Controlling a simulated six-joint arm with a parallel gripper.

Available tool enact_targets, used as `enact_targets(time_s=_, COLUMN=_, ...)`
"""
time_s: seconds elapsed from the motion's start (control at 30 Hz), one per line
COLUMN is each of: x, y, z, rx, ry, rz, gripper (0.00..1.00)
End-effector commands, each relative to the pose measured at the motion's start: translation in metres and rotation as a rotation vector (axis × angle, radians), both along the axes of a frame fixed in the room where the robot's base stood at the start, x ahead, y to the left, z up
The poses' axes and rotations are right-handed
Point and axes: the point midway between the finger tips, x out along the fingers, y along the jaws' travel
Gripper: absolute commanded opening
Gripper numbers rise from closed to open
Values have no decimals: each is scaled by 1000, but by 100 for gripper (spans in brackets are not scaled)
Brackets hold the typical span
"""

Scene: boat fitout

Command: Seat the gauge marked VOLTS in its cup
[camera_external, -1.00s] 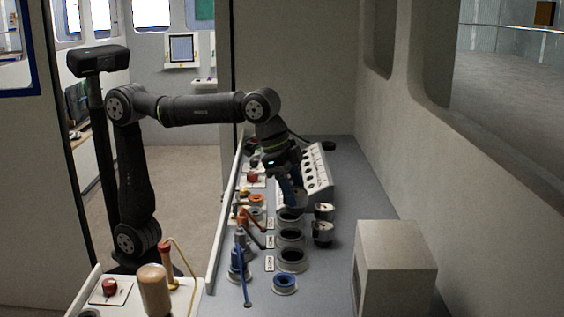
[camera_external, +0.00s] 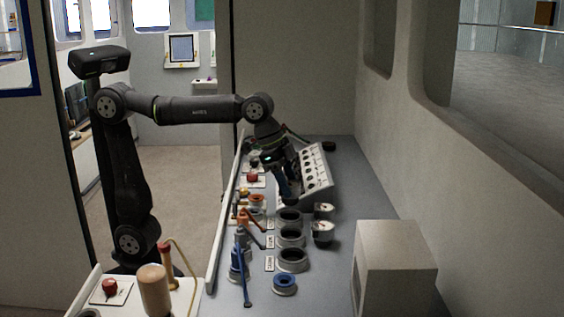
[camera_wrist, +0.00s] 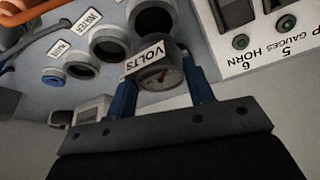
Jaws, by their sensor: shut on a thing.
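In the external view my gripper (camera_external: 289,190) is low over the bench, just beyond the farthest cup. Three dark ring-shaped cups stand in a row: the far cup (camera_external: 290,226), the middle cup (camera_external: 291,246) and the near cup (camera_external: 292,268). In the wrist view a cup opening (camera_wrist: 155,17) lies just past the gauge, which appears outside it. I cannot tell the height gap.
Two loose gauges (camera_external: 323,232) (camera_external: 323,211) stand right of the cups. A sloped switch panel (camera_external: 318,172) is behind the gripper. A grey box (camera_external: 395,262) stands front right.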

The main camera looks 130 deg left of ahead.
Motion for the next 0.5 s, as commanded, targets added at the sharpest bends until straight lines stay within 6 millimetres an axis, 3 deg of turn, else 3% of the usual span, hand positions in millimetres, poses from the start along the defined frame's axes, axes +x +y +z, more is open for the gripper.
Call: enact_targets(time_s=0.5, x=0, y=0, z=-21, rx=1, ry=0, rz=0, gripper=22)
